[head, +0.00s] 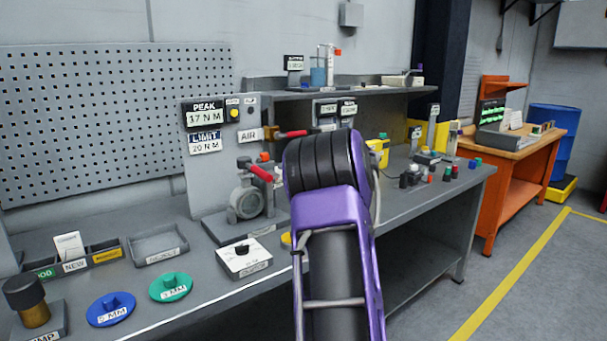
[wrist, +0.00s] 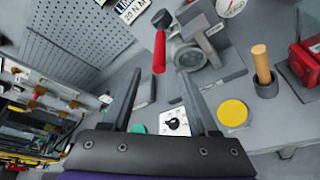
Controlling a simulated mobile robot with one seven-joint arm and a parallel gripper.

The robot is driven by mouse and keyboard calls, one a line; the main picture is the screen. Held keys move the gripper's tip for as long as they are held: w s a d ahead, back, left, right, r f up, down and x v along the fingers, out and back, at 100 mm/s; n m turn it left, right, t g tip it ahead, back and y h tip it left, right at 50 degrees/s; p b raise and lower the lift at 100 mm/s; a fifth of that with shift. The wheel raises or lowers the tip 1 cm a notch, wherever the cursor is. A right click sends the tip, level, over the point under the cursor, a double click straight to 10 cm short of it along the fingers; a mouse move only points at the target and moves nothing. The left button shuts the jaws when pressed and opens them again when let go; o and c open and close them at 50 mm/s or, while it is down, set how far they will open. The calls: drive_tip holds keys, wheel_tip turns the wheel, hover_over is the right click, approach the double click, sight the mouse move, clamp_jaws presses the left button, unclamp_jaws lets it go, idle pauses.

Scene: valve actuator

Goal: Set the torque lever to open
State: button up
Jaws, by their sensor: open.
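The torque lever (head: 259,172) has a red grip and a black end. It sits on a round grey valve body (head: 246,201) under the PEAK 17 N M display (head: 205,116). In the wrist view the red lever (wrist: 160,52) points down the picture from its black end, beside the valve body (wrist: 187,55). My gripper (wrist: 161,72) is open and empty, its two dark fingers spread with the red grip's end showing between their tips. Whether the fingers touch the grip I cannot tell. In the head view my purple arm hides the gripper.
A second red handle (head: 292,134) is beside the AIR label. A white box with a black knob (head: 243,257), a green disc (head: 171,287) and a blue disc (head: 111,309) are on the bench. A wooden-handled tool (wrist: 262,65) stands right of the valve.

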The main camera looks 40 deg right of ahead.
drive_tip(key=v, duration=0.4)
drive_tip(key=shift+s, duration=0.1)
idle(0.4)
